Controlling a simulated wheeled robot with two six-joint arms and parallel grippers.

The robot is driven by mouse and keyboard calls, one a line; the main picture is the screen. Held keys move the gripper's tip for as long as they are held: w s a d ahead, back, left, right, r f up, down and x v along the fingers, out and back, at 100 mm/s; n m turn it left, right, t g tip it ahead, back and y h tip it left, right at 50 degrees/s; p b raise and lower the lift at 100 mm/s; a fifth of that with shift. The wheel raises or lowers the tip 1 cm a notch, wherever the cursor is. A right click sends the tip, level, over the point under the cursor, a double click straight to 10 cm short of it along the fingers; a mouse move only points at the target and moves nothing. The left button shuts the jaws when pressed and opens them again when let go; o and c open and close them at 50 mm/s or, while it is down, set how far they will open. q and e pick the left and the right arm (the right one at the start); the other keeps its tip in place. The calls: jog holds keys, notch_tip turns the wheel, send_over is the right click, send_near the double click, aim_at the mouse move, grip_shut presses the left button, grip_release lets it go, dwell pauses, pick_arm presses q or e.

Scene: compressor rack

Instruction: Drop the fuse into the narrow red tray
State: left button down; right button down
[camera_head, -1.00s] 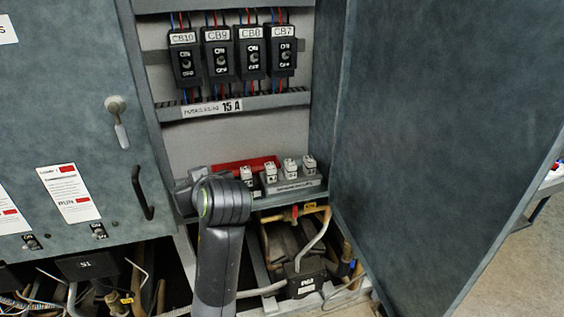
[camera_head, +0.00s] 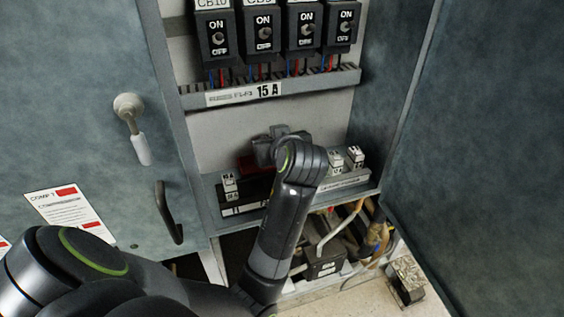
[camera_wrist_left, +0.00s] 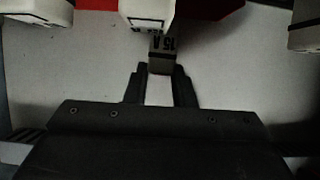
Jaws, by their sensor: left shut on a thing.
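My left gripper (camera_wrist_left: 160,76) is shut on a small grey fuse (camera_wrist_left: 163,50) marked 15 A, seen at its fingertips in the left wrist view. In the head view the gripper (camera_head: 280,137) is above the shelf, and the wrist hides the fuse. The narrow red tray (camera_head: 247,164) lies at the back of the shelf, partly hidden behind the gripper. Red parts of it show along the top of the wrist view (camera_wrist_left: 95,4). My right gripper is not in view.
White fuse blocks (camera_head: 229,185) stand along the shelf, with more (camera_head: 356,156) to the right of my wrist. A row of breakers (camera_head: 263,36) is above. The open cabinet door (camera_head: 480,160) bounds the right side. A metal block (camera_head: 407,280) lies lower right.

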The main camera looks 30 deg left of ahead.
pick_arm(q)
jog(key=f, duration=0.1)
jog(key=w+f, duration=0.1)
jog(key=shift+w+f+b, duration=0.1)
jog(key=shift+f+b, duration=0.25)
jog(key=shift+f, duration=0.05)
jog(key=shift+a+f, duration=0.1)
jog(key=shift+f, duration=0.35)
jog(key=c, duration=1.7)
grip_release()
jog(key=o, duration=0.6)
jog(key=shift+c, duration=0.2)
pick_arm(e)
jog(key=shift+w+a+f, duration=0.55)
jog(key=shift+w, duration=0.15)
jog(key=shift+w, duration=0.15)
